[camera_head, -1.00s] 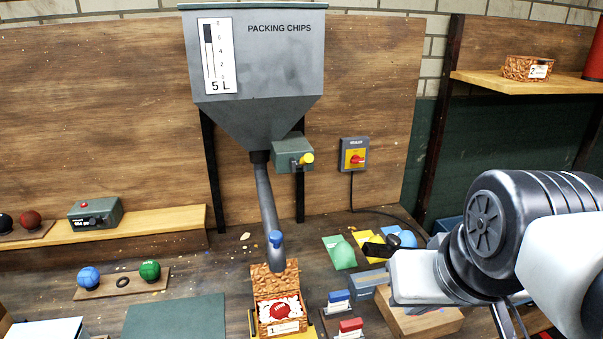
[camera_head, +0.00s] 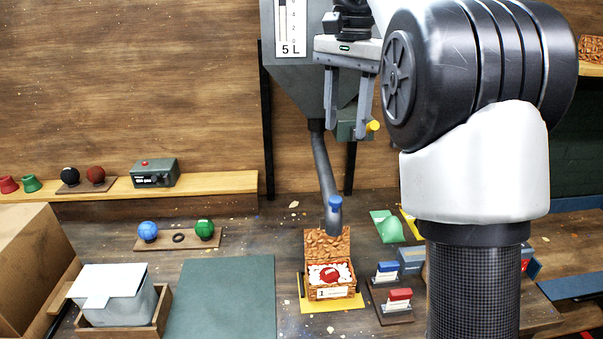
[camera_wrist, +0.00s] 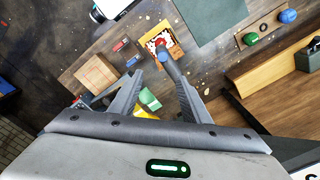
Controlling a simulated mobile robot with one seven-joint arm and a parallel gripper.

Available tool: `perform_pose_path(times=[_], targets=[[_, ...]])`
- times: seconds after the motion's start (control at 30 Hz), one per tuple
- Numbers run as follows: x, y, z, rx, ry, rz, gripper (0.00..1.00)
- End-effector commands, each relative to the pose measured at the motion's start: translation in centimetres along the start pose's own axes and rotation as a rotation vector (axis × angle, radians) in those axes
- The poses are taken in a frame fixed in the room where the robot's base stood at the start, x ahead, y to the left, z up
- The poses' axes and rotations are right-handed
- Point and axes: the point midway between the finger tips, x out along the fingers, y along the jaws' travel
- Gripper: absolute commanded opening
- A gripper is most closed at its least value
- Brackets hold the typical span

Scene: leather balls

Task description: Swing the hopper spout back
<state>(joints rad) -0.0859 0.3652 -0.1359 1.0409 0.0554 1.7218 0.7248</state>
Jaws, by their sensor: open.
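The grey hopper (camera_head: 285,72) is fixed to the wooden back wall, partly hidden by my arm. Its grey spout (camera_head: 322,165) hangs down and leans slightly right, with a blue knob (camera_head: 335,204) near its lower end. The spout's mouth is over an open patterned box (camera_head: 330,293) holding white chips and a red ball (camera_head: 329,275). My gripper (camera_head: 345,120) is open and empty, in front of the hopper and above the knob. In the wrist view the spout (camera_wrist: 168,62) shows between the fingers, beyond the tips, with the box (camera_wrist: 172,50) under it.
Red and blue stamps (camera_head: 396,299) stand right of the box. A green mat (camera_head: 225,300) lies to its left. Blue (camera_head: 147,231) and green (camera_head: 204,229) balls sit on a board behind the mat. A lidded grey bin (camera_head: 118,305) stands front left.

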Motion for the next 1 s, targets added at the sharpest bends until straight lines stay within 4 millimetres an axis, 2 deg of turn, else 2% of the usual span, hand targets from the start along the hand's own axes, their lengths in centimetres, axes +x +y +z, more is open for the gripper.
perform_pose_path(times=[0.17,0.27,0.8,1.0], targets=[[0.8,-0.7,-0.6,0.032,-0.009,0.018,0.43],[1.9,-0.7,-0.5,0.032,-0.011,0.019,0.43],[13.2,-0.4,-0.3,0.029,-0.011,0.018,0.43],[16.3,-0.4,-0.4,0.029,-0.009,0.017,0.43]])
